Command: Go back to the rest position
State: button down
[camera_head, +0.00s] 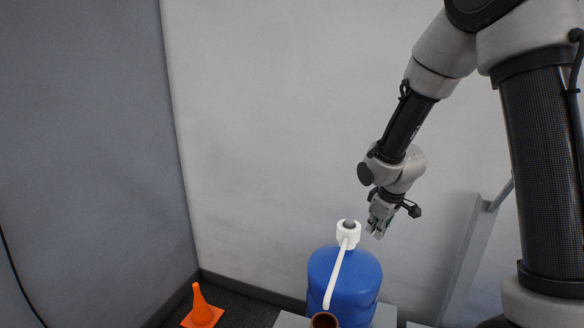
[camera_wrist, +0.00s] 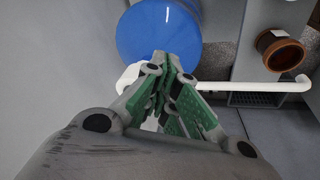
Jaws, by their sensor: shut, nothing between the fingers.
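My gripper (camera_head: 376,230) is shut and empty. In the head view it hangs just right of the white pump top (camera_head: 348,234) of a blue water jug (camera_head: 343,279), at about the same height in the picture. In the wrist view the closed green-padded fingers of my gripper (camera_wrist: 173,62) overlap the edge of the blue jug (camera_wrist: 158,30). They hide part of the white pump. I cannot tell whether the fingers touch the pump.
The pump's white spout (camera_wrist: 262,86) runs toward a brown cup (camera_wrist: 280,50); the cup also shows in the head view (camera_head: 325,320). An orange cone (camera_head: 202,310) stands on the dark floor at lower left. Grey walls (camera_head: 290,110) meet in a corner behind the jug.

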jog(key=s+d+r+m, duration=0.4)
jog(key=s+r, duration=0.6)
jog(key=s, duration=0.3)
jog(key=s+d+r+m, duration=0.4)
jog(key=s+d+r, duration=0.2)
jog(key=s+r, duration=0.5)
jog(key=s, duration=0.3)
jog(key=shift+d+t+h, duration=0.2)
jog(key=shift+t+h, duration=0.1)
jog(key=shift+t, duration=0.1)
